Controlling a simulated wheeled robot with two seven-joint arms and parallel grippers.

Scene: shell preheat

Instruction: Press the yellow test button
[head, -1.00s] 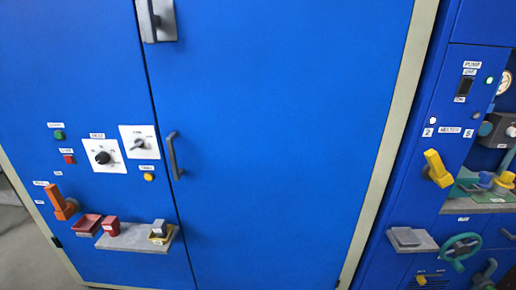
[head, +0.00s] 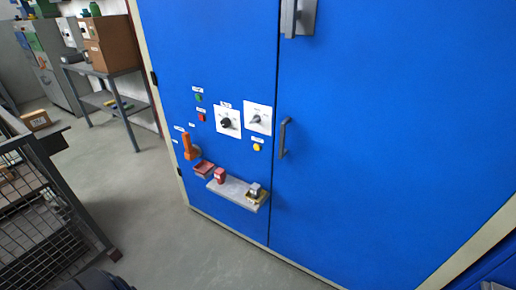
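The yellow test button (head: 257,147) is a small round button on the front of the blue cabinet (head: 370,150), just below the right white dial plate (head: 258,118) and left of the grey door handle (head: 284,138). A small label sits just above it. Neither of my grippers shows in the head view, so none is seen near the button.
A green button (head: 199,97), a red button (head: 202,118) and an orange lever (head: 189,147) are left of the dials. A small grey shelf (head: 232,188) juts out below. A wire cage cart (head: 45,200) stands at left; floor between is clear.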

